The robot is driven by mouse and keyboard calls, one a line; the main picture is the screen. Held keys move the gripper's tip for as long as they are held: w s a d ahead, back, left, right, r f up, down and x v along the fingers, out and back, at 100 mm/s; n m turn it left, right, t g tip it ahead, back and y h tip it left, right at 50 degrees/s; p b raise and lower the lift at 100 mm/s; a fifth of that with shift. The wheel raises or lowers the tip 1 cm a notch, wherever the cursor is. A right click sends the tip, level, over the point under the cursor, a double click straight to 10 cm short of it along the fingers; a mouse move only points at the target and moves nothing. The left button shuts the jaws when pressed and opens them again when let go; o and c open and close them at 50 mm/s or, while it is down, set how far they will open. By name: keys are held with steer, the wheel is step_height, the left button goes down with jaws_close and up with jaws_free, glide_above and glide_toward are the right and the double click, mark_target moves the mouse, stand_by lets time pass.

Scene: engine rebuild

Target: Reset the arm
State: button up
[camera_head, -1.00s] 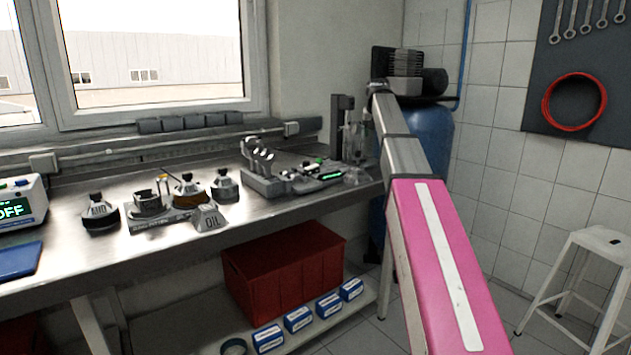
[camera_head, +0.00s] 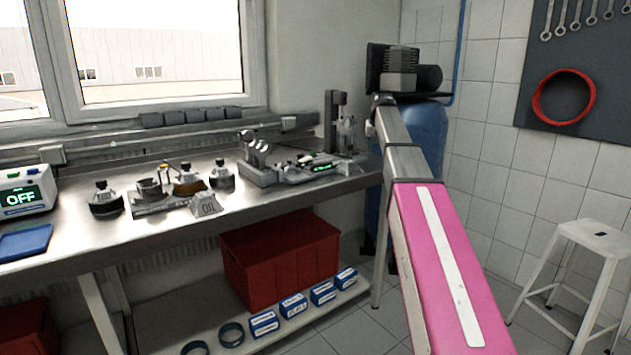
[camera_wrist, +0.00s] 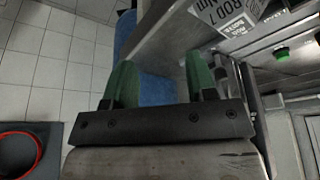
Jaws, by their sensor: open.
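My gripper (camera_wrist: 160,82) shows in the wrist view with its two green fingers apart and nothing between them. The fingers point over the edge of the steel bench, and the blue tank (camera_wrist: 155,88) shows behind them. In the head view my pink and grey arm reaches forward to the right of the bench.
The steel workbench (camera_head: 95,240) on the left holds oil cans (camera_head: 105,200), engine parts and a device (camera_head: 25,193) reading OFF. A red crate (camera_head: 280,265) and blue boxes stand on the lower shelf. A white stool (camera_head: 597,238) stands right. The tiled floor between is clear.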

steer(key=s+a+f+g, duration=0.1)
steer(key=s+f, duration=0.4)
steer(key=f, duration=0.4)
steer(key=s+a+f, duration=0.1)
steer(key=s+f, duration=0.3)
steer(key=f, duration=0.5)
steer(key=s+a+f+g, duration=0.1)
steer(key=s+f, duration=0.4)
steer(key=f, duration=0.5)
steer(key=s+a+f+n+g, duration=0.1)
steer(key=s+f+g, duration=0.1)
steer(key=s+f, duration=1.6)
steer(key=s, duration=0.4)
steer(key=shift+a+f+n+y, duration=0.2)
steer(key=shift+a+n+y, duration=0.1)
